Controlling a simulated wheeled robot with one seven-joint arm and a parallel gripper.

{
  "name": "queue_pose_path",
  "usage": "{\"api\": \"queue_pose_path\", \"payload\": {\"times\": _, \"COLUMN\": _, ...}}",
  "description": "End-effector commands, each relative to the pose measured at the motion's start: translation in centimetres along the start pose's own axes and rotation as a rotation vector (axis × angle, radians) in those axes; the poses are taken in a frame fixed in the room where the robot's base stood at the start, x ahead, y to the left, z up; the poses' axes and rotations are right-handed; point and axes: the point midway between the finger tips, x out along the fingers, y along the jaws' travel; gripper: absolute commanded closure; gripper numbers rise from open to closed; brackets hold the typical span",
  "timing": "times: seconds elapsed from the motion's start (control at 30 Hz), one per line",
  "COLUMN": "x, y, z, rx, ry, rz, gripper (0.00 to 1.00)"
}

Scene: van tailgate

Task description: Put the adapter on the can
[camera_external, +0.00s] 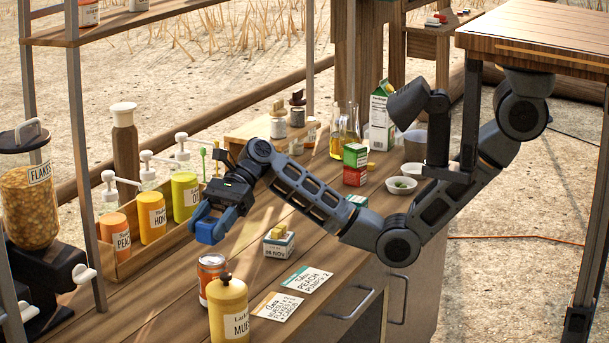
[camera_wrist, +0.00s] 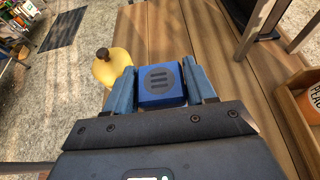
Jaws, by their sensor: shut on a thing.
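My gripper (camera_external: 222,212) is shut on a blue block, the adapter (camera_external: 209,232), above the wooden counter. In the wrist view the adapter (camera_wrist: 161,84) sits between the two blue fingers of my gripper (camera_wrist: 162,86), its face with dark slots toward the camera. The can (camera_external: 211,270), with a red and white label, stands upright on the counter below the adapter and nearer the front, apart from it. I cannot make out the can in the wrist view; the adapter and gripper may hide it.
A yellow mustard jar (camera_external: 228,312) stands close in front of the can; it shows in the wrist view (camera_wrist: 113,68) left of the adapter. A wooden crate of pump bottles (camera_external: 130,262) lies left. A small box (camera_external: 278,244) and two cards (camera_external: 306,281) are right of the can.

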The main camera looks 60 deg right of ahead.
Motion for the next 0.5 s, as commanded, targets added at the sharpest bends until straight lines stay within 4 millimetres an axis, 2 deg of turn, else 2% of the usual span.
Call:
{"api": "queue_pose_path", "payload": {"times": 0.17, "x": 0.6, "y": 0.0, "z": -1.1, "rx": 0.003, "ry": 0.001, "rz": 0.000, "gripper": 0.77}}
{"api": "queue_pose_path", "payload": {"times": 0.33, "x": 1.5, "y": 0.0, "z": -3.4, "rx": 0.003, "ry": 0.001, "rz": 0.001, "gripper": 0.77}}
{"api": "queue_pose_path", "payload": {"times": 0.5, "x": 1.7, "y": 0.0, "z": -3.7, "rx": 0.000, "ry": -0.001, "rz": -0.001, "gripper": 0.77}}
